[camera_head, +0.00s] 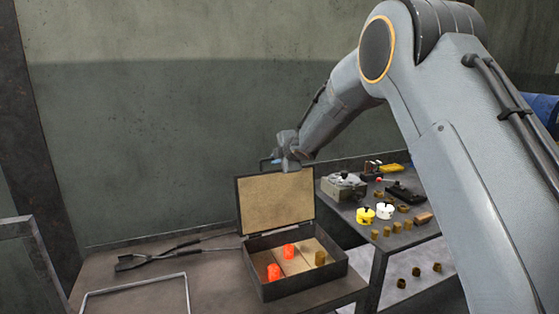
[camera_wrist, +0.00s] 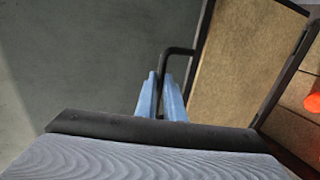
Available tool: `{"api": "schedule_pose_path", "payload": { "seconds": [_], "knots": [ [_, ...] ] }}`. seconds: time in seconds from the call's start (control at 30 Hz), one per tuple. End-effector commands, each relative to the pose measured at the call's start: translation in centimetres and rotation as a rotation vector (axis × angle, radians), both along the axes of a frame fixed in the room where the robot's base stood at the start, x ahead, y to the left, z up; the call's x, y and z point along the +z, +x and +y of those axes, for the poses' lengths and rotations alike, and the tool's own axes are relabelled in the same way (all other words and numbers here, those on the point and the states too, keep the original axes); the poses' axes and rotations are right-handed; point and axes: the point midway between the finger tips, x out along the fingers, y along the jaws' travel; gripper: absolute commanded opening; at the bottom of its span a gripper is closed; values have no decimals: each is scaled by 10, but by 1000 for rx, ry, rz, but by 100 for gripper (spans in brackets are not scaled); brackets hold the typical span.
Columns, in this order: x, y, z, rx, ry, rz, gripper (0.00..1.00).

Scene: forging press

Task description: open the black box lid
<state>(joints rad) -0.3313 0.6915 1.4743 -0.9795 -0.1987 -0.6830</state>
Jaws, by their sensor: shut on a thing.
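The black box (camera_head: 311,281) stands on the left table with its lid (camera_head: 276,203) raised about upright at the back. The lid's tan inner face looks toward me. In the wrist view the lid (camera_wrist: 243,62) fills the upper right, with a dark bar handle (camera_wrist: 180,50) on its edge. My gripper (camera_head: 277,160) is at the lid's top edge. In the wrist view, the blue fingers of my gripper (camera_wrist: 162,98) are shut on the handle. Inside the box are two glowing orange pieces (camera_head: 274,272) (camera_head: 290,251) and a brass-coloured piece (camera_head: 320,258).
Tongs (camera_head: 160,254) lie left of the box, and a thin metal frame (camera_head: 135,289) is at the table's front. The right table holds a grey device (camera_head: 343,187), yellow (camera_head: 365,215) and white (camera_head: 385,211) round parts and several brass pieces. A wall stands behind.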

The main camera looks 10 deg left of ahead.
Motion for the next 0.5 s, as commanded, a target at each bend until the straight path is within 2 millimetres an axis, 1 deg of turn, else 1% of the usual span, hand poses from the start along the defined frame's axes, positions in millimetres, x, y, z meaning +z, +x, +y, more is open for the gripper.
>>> {"api": "schedule_pose_path", "payload": {
  "seconds": [0.4, 0.43, 0.5],
  "knots": [
    [1, 1, -2, -5, 2, 0, 0],
    [1, 1, -2, -5, 2, 0, 13],
    [0, 1, -1, -4, 1, 1, 25]
  ]
}}
